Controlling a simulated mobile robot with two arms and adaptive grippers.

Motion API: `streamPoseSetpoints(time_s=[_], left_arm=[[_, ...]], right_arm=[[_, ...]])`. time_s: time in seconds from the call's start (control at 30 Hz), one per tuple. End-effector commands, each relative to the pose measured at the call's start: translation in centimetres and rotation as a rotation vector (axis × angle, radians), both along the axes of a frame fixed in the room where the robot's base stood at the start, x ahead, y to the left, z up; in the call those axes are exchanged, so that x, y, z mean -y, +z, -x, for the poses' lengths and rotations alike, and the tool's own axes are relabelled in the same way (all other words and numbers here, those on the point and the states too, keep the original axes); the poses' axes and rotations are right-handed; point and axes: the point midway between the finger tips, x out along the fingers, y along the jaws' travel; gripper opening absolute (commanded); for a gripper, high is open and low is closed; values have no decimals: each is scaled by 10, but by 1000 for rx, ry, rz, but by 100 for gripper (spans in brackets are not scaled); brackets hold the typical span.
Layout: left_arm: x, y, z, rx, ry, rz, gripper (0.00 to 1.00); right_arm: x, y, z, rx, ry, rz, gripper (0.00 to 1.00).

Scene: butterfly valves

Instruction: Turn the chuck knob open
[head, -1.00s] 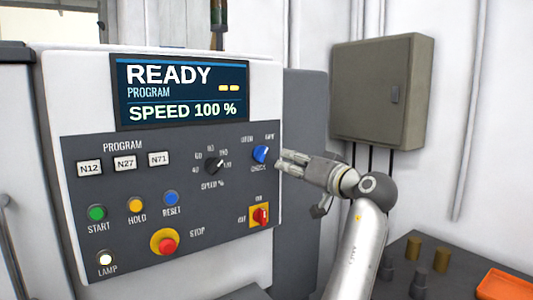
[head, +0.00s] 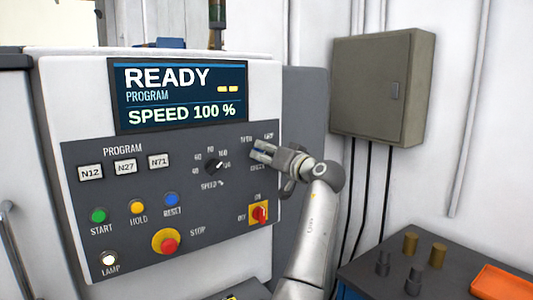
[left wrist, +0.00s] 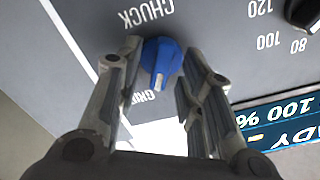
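The blue chuck knob (left wrist: 160,58) is on the grey control panel (head: 130,205), under the CHUCK lettering in the left wrist view. Its white pointer mark faces the GRIP label. My left gripper (head: 259,150) is at the panel's upper right and covers most of the knob in the head view. In the left wrist view the left gripper (left wrist: 161,58) has one finger on each side of the knob, spread about its width. I cannot tell whether the fingers touch it. The OPEN label is hidden in the wrist view. My right gripper is not in view.
The black speed dial (head: 213,166) is just left of the gripper. The red and yellow switch (head: 259,213) is below it, and the stop button (head: 168,245) is lower left. A grey wall box (head: 375,90) and a dark table (head: 400,262) are on the right.

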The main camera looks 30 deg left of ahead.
Motion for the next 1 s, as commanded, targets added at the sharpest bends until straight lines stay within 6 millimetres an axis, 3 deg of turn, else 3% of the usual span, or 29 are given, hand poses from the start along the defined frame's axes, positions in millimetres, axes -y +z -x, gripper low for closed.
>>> streamPoseSetpoints(time_s=[0.1,0.37,0.67,1.0], left_arm=[[0,0,0,0,0,0,34],[1,0,0,0,-1,0,0],[1,-1,0,13,-1,5,0],[0,-3,1,173,-1,70,0]], right_arm=[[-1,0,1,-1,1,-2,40],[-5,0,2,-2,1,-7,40],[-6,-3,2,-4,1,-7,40],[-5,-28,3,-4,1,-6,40]])
